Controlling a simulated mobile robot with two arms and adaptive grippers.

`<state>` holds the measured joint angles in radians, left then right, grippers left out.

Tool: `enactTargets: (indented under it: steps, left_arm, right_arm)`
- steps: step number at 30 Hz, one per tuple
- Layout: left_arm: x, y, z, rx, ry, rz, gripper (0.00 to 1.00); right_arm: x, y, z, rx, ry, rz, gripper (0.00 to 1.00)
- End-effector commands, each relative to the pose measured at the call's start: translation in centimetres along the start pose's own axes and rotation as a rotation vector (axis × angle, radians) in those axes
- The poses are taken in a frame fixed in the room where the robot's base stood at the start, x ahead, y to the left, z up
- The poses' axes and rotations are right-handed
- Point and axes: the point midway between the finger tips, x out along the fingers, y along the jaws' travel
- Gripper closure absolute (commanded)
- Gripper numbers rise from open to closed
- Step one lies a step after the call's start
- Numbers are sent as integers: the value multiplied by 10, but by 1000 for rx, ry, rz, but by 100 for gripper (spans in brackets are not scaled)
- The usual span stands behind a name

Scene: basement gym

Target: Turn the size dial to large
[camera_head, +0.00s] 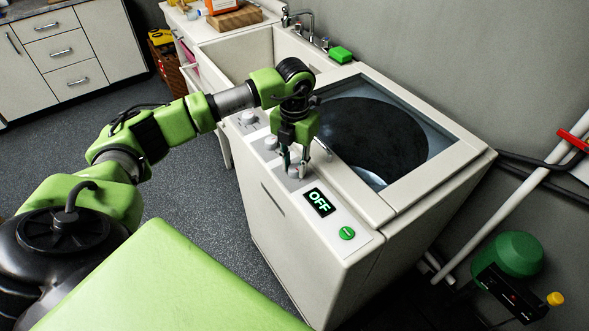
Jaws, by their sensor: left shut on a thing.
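A white top-loading washer (310,255) stands in the middle, with its controls in a strip along the top edge on the near side. Three pale dials sit in a row: a far dial (248,118), a middle dial (271,142) and a near dial (296,171) beside the display. My left gripper (297,170) points down and is shut on the near dial, one finger on each side. The fingers partly hide it. I cannot read the dial markings, so I cannot tell its setting or which dial is for size. My right gripper is not in view.
The display (320,202) reads OFF, and a green button (347,233) is beside it. The washer's dark glass lid (375,140) is right of the gripper. A sink with a faucet (300,22) stands behind. A green-domed device (513,254) is at lower right.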

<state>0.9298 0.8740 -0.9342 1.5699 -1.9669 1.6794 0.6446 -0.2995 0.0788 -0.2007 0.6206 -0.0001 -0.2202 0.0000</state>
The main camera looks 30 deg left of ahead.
Motion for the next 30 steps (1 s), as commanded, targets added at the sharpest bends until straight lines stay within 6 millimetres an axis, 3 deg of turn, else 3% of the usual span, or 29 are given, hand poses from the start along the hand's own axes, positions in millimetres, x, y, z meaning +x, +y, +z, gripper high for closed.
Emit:
enactTargets:
  steps: [12, 29, 30]
  left_arm:
    - [0, 0, 1, 210, -5, 0, 97]
    - [-2, 0, 1, 247, -5, 0, 97]
    - [-2, 0, 1, 247, -5, 0, 74]
  right_arm:
    - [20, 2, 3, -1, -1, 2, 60]
    - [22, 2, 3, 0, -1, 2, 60]
    - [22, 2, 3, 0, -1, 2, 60]
